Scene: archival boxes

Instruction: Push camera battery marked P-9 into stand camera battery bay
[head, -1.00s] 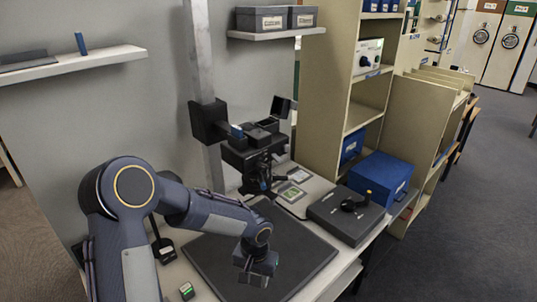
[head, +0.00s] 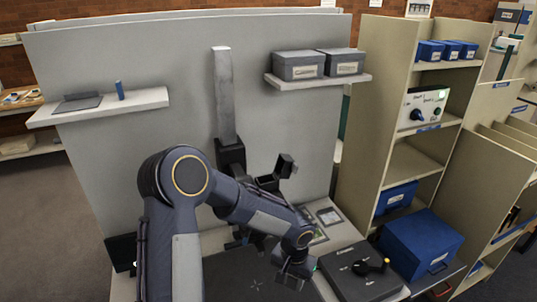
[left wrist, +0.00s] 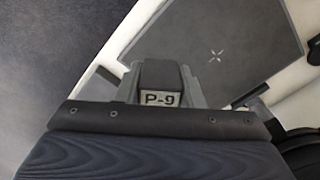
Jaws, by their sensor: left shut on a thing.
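My left gripper (head: 294,272) is low over the front of the desk, right of centre in the head view. It is shut on the camera battery marked P-9 (left wrist: 160,72), a dark block with a white label, held upright in the left wrist view. In the head view the battery is too small and hidden to make out. The stand camera (head: 266,184), black with a raised side screen (head: 285,165), is mounted on a grey column (head: 222,95). My left arm covers much of the camera, and its battery bay cannot be made out. My right gripper is not in view.
A dark mat (left wrist: 235,50) with a cross mark covers the desk front. A grey unit with a black lever (head: 362,275) and a blue box (head: 420,243) are at the right. A shelf (head: 100,105) and a wall shelf with grey boxes (head: 318,80) flank the column.

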